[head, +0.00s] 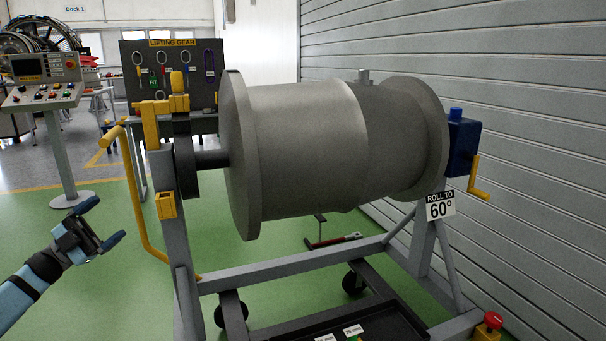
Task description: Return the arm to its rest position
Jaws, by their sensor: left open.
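My left gripper (101,224) is at the lower left of the head view, on a blue arm that comes in from the left edge. Its two blue fingers are apart, with nothing between them. It is held in front of the green floor, left of the grey stand (187,250) and apart from it in the picture. My right gripper is not in view.
A large grey cylinder (305,140) lies across the stand, with a yellow bent handle (138,200) at the stand's left. A control console (45,95) stands at the left and a lifting gear board (205,60) behind. Green floor is open around the gripper.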

